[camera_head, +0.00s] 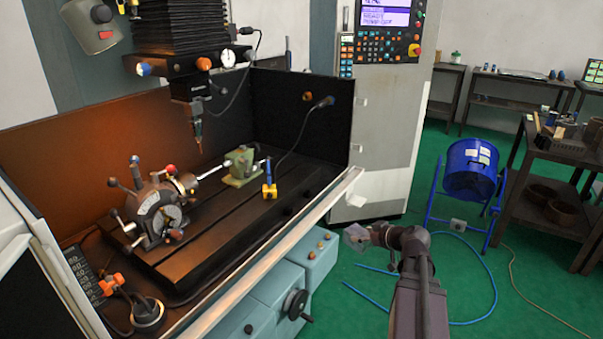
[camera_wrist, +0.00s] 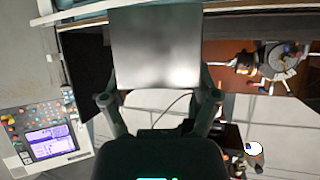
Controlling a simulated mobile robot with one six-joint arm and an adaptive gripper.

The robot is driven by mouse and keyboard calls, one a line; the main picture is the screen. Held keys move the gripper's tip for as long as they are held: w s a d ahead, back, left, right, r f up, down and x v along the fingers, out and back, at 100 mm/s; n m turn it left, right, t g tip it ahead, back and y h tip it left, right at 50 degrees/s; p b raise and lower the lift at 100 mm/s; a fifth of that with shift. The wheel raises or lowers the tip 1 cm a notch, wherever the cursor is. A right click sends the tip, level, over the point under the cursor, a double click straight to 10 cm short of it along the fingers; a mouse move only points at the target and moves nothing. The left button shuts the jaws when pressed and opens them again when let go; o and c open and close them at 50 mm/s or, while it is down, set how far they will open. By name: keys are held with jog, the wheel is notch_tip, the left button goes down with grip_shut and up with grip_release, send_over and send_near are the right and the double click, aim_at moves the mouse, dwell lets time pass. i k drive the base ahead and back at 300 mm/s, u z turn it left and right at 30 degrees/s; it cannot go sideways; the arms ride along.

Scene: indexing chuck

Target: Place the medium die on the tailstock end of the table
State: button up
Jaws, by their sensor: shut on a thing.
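My gripper (camera_head: 374,235) is shut on a grey, square-faced block, the die (camera_head: 355,237), in front of the machine and right of its front edge. In the wrist view the die (camera_wrist: 156,48) fills the space between the fingers of my gripper (camera_wrist: 160,96). Its size class cannot be told. The dark slotted table (camera_head: 225,212) is inside the machine, left of my gripper and apart from the die. The green tailstock (camera_head: 240,166) stands towards the table's right, far end. The indexing chuck (camera_head: 158,212) stands at its left end and also shows in the wrist view (camera_wrist: 246,62).
A small blue and yellow object (camera_head: 269,184) stands on the table beside the tailstock. The spindle head (camera_head: 195,105) hangs above the table. The machine's front edge (camera_head: 270,258) lies between my gripper and the table. A blue fan (camera_head: 472,168) stands on the green floor to the right.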

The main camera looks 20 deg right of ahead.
aim_at(303, 171)
jog(key=z, duration=0.05)
jog(key=i, duration=1)
jog(key=u, duration=0.05)
